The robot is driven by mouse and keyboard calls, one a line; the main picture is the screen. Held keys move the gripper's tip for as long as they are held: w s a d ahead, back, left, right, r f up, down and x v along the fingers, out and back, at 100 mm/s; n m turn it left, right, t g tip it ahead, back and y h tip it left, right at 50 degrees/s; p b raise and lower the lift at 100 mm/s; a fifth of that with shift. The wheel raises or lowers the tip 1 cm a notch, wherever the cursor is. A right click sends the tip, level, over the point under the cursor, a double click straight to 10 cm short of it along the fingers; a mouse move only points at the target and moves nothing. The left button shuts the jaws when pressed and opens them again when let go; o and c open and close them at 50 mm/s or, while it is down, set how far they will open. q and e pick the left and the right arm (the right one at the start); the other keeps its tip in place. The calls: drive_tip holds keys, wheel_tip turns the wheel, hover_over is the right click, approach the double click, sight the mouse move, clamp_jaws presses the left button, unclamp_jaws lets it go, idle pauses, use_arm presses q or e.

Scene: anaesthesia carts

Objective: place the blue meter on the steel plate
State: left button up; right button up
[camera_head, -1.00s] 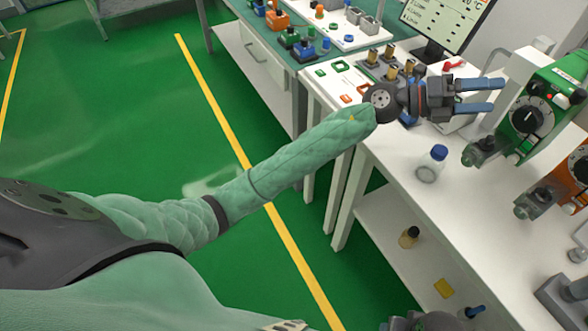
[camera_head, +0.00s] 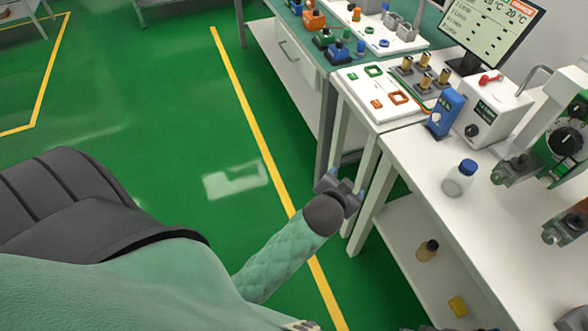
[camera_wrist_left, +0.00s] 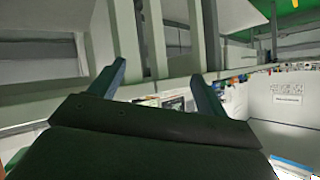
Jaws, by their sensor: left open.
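The blue meter (camera_head: 446,112) stands upright on the white table in the head view, just left of a white box with a dial (camera_head: 493,112). I cannot make out a steel plate for certain; whether one lies under the meter is too small to tell. My left gripper (camera_head: 347,184) is open and empty, low beside the table's front leg and well apart from the meter. Its two spread fingers also show in the left wrist view (camera_wrist_left: 158,78), with nothing between them. My right gripper is not in view.
A white board with coloured shapes (camera_head: 372,98) and brass-topped posts (camera_head: 424,80) lie left of the meter. A blue-capped bottle (camera_head: 459,178) stands near the table's front edge. A screen (camera_head: 490,30) stands behind. The lower shelf (camera_head: 408,232) holds a small bottle. Green floor is clear on the left.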

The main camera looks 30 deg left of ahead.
use_arm(q)
drive_tip(key=s+f+g+h, duration=0.1)
drive_tip(key=s+f+g, duration=0.4)
drive_tip(key=s, duration=0.7)
drive_tip(key=s+f+n+g+h, duration=0.1)
drive_tip(key=s+f+g, duration=0.4)
drive_tip(key=s, duration=0.7)
drive_tip(key=shift+s+a+f, duration=0.25)
drive_tip(key=shift+s+f, duration=0.15)
